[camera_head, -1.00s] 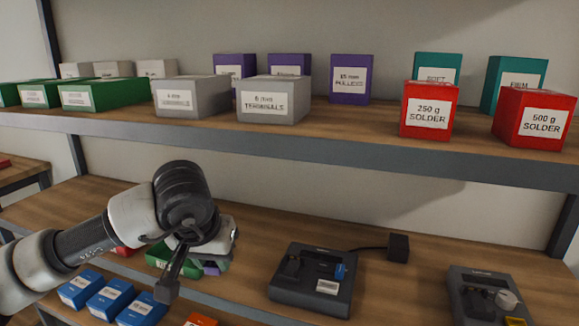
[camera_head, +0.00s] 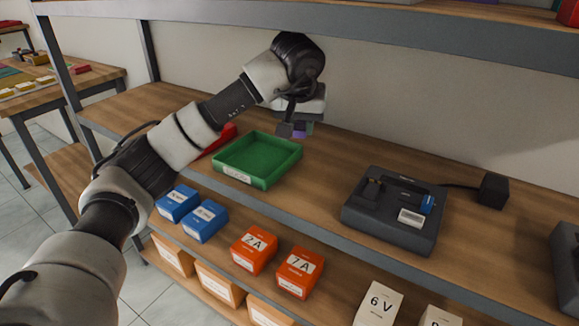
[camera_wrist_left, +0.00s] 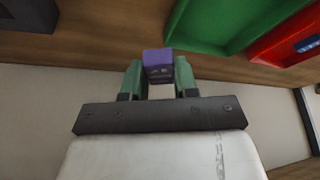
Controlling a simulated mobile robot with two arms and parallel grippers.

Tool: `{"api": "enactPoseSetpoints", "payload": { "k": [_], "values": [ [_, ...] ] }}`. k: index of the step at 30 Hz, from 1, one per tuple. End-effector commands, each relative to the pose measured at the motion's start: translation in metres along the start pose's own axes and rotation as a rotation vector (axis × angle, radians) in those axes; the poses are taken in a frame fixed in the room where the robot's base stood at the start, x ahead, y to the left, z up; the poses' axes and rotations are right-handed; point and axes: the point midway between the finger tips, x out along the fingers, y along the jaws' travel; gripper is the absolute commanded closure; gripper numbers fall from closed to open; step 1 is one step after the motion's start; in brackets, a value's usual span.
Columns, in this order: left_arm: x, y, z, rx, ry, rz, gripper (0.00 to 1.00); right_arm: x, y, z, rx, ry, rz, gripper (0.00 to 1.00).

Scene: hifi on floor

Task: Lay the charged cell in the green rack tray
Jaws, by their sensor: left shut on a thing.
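My left gripper (camera_head: 298,129) is shut on a small purple cell (camera_wrist_left: 158,65), which shows between its two greenish fingertips in the left wrist view. In the head view only a sliver of the purple cell (camera_head: 303,127) shows. The green tray (camera_head: 247,180) lies on the shelf with a white label on its front; it looks empty. The gripper is above the shelf, behind and to the right of the tray, apart from it. In the left wrist view the tray (camera_wrist_left: 212,45) is at the upper right. My right gripper is not in view.
Blue boxes (camera_head: 204,222) and orange boxes (camera_head: 300,273) sit lower in front. An upper shelf (camera_head: 430,38) hangs above.

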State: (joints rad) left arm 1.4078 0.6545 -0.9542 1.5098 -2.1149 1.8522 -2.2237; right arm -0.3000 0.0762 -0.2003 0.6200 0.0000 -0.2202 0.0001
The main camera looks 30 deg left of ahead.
Motion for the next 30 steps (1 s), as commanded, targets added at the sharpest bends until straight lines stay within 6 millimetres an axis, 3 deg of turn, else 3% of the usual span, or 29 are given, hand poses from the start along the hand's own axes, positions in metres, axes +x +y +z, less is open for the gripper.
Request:
{"api": "enactPoseSetpoints", "payload": {
  "k": [5,18,23,30],
  "values": [
    [0.014,-0.019,-0.005,-0.028,-0.013,-0.010,0.94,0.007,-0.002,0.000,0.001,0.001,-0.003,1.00],
    [0.073,-0.106,-0.004,-0.026,-0.013,-0.010,0.94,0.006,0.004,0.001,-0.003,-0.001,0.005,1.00],
    [0.081,-0.117,-0.004,-0.023,-0.010,-0.008,0.94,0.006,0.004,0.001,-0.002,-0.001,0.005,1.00],
    [0.110,-0.117,0.009,-0.021,-0.013,-0.008,0.94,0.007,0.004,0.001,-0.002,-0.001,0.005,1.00]
  ]
}}
